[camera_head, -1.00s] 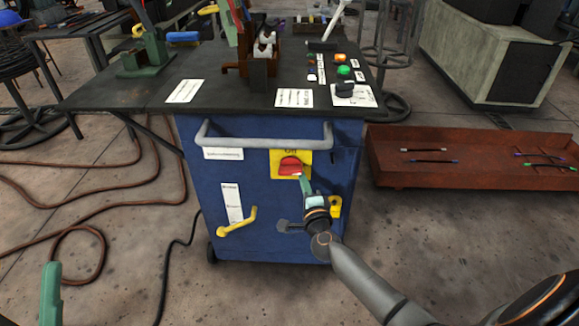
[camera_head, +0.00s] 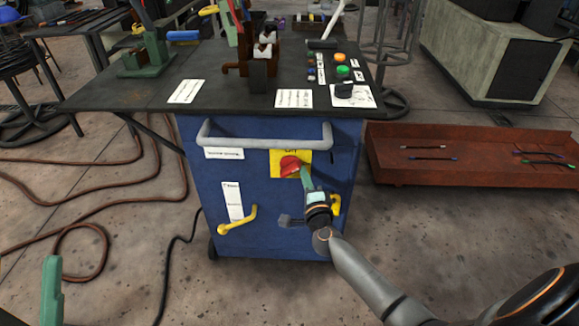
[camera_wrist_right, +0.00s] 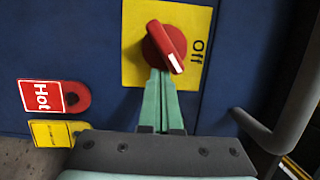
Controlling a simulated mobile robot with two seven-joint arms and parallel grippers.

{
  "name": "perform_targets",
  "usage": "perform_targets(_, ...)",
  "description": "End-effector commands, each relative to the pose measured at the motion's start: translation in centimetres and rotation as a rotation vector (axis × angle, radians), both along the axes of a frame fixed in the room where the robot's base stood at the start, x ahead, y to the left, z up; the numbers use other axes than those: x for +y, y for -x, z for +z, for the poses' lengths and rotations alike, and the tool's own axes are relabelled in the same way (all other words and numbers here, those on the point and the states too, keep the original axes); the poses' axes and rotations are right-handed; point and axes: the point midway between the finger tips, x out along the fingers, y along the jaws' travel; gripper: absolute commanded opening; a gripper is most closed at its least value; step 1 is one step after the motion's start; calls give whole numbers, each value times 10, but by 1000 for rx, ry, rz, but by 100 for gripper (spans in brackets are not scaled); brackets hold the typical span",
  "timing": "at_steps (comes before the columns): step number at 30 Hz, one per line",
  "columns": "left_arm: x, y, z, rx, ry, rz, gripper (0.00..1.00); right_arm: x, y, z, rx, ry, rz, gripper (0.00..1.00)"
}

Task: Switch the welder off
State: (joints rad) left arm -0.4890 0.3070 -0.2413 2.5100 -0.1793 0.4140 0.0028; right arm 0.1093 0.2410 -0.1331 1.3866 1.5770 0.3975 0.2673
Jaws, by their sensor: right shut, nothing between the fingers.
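The welder is a blue cabinet (camera_head: 270,220) under a dark worktop. A red rotary switch (camera_head: 289,167) sits on a yellow plate (camera_head: 276,157) marked "Off" on its front. In the right wrist view, the red switch (camera_wrist_right: 165,46) is slanted, its white mark at the lower right, near but below the "Off" lettering. My right gripper (camera_head: 305,172) is shut and empty. Its green fingertips (camera_wrist_right: 160,72) are at the switch's edge; contact is hard to judge. Part of my left gripper (camera_head: 50,290) shows at the lower left; its opening cannot be seen.
A grey handle bar (camera_head: 265,138) crosses the cabinet front above the switch. A yellow hook (camera_head: 238,221) juts out lower left. Red "Hot" (camera_wrist_right: 45,97) and yellow (camera_wrist_right: 52,133) tags show in the wrist view. A rust-red tray (camera_head: 470,178) stands at the right.

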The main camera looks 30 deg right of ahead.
Motion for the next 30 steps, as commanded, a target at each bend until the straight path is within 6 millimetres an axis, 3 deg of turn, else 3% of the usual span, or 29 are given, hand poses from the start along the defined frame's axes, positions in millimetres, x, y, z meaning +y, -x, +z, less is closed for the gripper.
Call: perform_targets(30, 0, 0, 23, 2, 1, 2, 50, 2, -1, 18, 2, -1, 1, 0)
